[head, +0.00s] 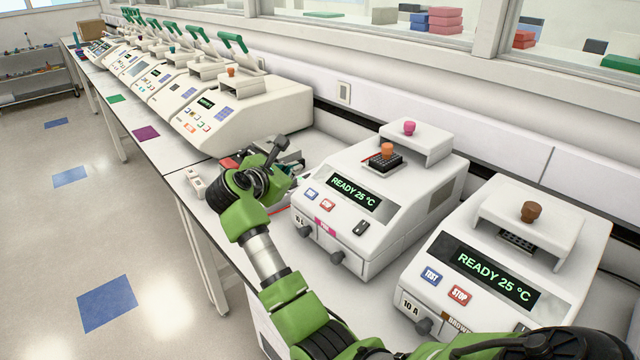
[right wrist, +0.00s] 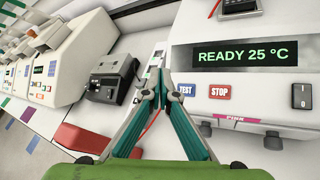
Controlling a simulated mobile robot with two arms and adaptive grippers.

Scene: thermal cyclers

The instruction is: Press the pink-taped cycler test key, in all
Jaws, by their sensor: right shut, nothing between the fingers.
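The pink-taped cycler (head: 405,195) is a white unit with a pink knob on top and a lit READY 25 °C display. Its pink tape (head: 325,228) also shows in the right wrist view (right wrist: 237,120). Its blue TEST key (head: 311,194) is left of the red STOP key (head: 327,205). My right gripper (head: 290,165) is left of this cycler, fingers together and empty. In the right wrist view its fingertips (right wrist: 164,78) appear just left of the TEST key (right wrist: 185,90); no contact is visible. My left gripper is not in view.
A brown-taped cycler (head: 545,265) with its own TEST and STOP keys stands to the right. Several lidded cyclers line the bench to the left. A black device (right wrist: 112,78) and a red object (right wrist: 80,140) lie on the bench near my gripper.

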